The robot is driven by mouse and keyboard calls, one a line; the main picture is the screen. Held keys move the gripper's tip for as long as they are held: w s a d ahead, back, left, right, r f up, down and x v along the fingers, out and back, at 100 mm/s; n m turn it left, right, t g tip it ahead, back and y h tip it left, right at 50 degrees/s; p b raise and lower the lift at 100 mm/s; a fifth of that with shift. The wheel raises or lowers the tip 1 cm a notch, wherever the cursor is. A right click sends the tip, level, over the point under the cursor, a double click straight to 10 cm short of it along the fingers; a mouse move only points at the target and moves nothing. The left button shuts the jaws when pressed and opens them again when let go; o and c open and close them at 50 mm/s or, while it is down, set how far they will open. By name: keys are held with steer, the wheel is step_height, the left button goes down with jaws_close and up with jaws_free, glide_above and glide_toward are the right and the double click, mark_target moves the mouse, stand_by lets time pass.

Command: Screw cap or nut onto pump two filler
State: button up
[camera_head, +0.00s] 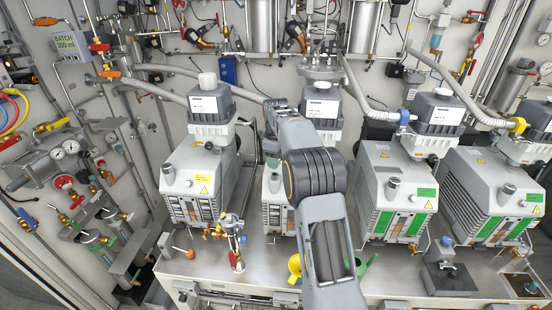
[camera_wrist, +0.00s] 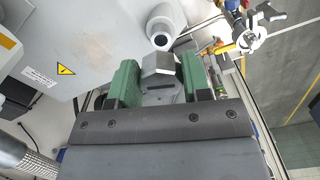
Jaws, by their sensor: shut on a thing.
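My gripper (camera_wrist: 159,72) has green fingers shut on the sides of a grey hex-shaped cap (camera_wrist: 157,62) in the wrist view. Just beyond it is a pale round filler neck (camera_wrist: 163,20) with a dark round opening facing the camera. The cap is close to the neck's lower edge in the picture; I cannot tell whether they touch. Pump two's pale housing (camera_wrist: 85,40) fills the upper left, with a yellow warning label.
Pump one (camera_head: 190,175) stands to the left, and two more pumps (camera_head: 387,195) (camera_head: 490,190) stand to the right on the metal bench (camera_head: 210,260). A small valve assembly (camera_head: 235,235) stands left of my arm. A yellow funnel (camera_head: 294,267) is by my arm.

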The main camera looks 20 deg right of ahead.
mark_target(276, 179)
steer(key=shift+f+b, duration=0.7)
steer(key=shift+f, duration=1)
steer(key=shift+f, duration=0.1)
steer(key=shift+f, duration=0.25)
steer(key=shift+f+b, duration=0.5)
steer(key=shift+f, duration=0.6)
